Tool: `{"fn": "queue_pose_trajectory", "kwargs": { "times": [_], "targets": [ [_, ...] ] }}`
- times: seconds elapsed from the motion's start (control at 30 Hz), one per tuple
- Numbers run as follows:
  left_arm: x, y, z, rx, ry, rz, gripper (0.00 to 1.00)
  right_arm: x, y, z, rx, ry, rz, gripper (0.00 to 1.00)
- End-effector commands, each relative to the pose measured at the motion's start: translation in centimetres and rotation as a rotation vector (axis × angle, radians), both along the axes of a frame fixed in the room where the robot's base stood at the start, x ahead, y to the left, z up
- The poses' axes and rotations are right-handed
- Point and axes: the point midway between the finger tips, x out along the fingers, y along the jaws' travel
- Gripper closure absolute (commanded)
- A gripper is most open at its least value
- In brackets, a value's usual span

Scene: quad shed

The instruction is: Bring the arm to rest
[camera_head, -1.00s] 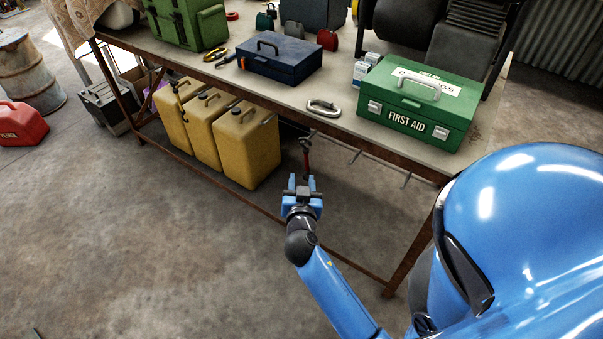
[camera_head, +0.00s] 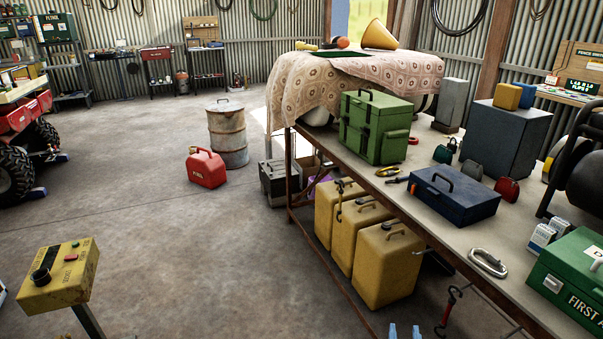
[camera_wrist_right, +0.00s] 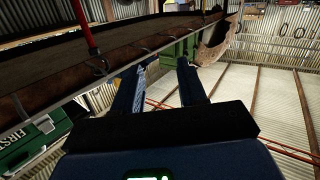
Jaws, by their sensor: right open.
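My right gripper (camera_head: 404,329) shows only as two blue fingertips at the bottom edge of the head view, in front of the workbench's near side. In the right wrist view the right gripper (camera_wrist_right: 162,66) has its two dark fingers spread apart, with nothing between them. The underside edge of the workbench (camera_wrist_right: 60,84) runs close beside the fingers there. The rest of my right arm is outside the head view. My left gripper is in neither view.
The workbench (camera_head: 420,215) holds a blue toolbox (camera_head: 455,197), a green first aid box (camera_head: 570,275) and a carabiner (camera_head: 488,263). A red hooked strap (camera_head: 447,312) hangs from its edge. Yellow jerrycans (camera_head: 385,265) stand beneath. A yellow control box (camera_head: 62,272) stands left. Open floor lies between.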

Motion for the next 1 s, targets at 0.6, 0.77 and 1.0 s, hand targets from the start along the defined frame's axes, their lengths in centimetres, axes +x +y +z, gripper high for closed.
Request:
{"fn": "queue_pose_trajectory", "kwargs": {
  "times": [0.6,0.77,1.0],
  "targets": [
    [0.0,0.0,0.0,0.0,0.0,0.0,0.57,-17.9,2.0,-0.4,0.064,-0.164,0.262,0.59],
    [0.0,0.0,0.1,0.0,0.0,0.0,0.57,-21.2,1.1,-2.3,0.081,-0.068,0.217,0.59],
    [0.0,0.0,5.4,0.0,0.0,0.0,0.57,-20.7,1.3,3.2,0.08,-0.081,0.226,0.59]
  ]
}}
